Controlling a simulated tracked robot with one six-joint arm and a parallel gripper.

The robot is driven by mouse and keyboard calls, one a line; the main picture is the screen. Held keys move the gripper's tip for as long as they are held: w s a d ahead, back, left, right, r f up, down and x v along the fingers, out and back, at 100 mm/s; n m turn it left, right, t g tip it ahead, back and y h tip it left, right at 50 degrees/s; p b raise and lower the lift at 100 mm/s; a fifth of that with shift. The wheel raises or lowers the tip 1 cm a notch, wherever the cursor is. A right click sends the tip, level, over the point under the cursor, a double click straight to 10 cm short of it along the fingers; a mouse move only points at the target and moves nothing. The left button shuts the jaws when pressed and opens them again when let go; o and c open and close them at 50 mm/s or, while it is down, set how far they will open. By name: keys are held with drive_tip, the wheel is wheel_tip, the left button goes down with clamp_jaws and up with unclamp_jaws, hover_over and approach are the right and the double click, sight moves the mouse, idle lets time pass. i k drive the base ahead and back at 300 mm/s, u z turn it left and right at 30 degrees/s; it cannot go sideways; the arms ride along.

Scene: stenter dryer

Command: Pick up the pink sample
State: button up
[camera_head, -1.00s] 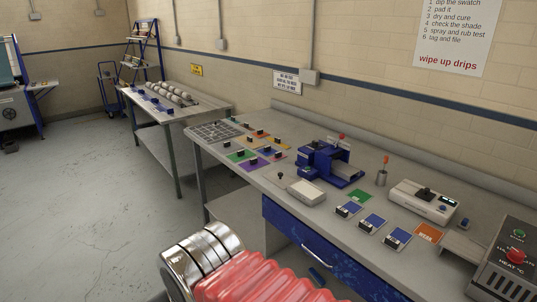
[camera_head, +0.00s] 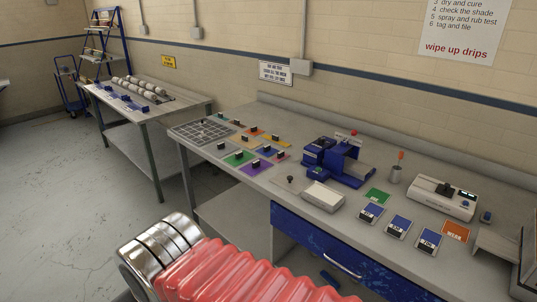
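Several small coloured samples with dark blocks on them lie at the left of the long grey bench (camera_head: 215,172). A small pink patch (camera_head: 283,157), which looks like the pink sample, shows at the right of the group. It is partly hidden by its dark block and lies close to the purple sample (camera_head: 250,170) and a blue one (camera_head: 262,150). The green sample (camera_head: 235,161) is further left. My arm's metal rings and red ribbed sleeve show at the bottom, in front of the bench. My gripper is out of view.
A grey grid rack (camera_head: 201,131) is left of the samples. A blue machine (camera_head: 345,163) and a white-topped box (camera_head: 323,196) stand to their right. A blue drawer (camera_head: 320,250) is under the bench. A second table (camera_head: 145,118) holds rollers. The floor at left is clear.

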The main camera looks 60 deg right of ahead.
sight(281, 156)
drive_tip(key=z, duration=0.2)
drive_tip(key=i, duration=1.4)
drive_tip(key=z, duration=0.55)
drive_tip(key=i, duration=0.7)
drive_tip(key=z, duration=0.75)
drive_tip(key=i, duration=0.5)
drive_tip(key=z, duration=0.85)
drive_tip(key=i, duration=0.7)
drive_tip(key=z, duration=0.35)
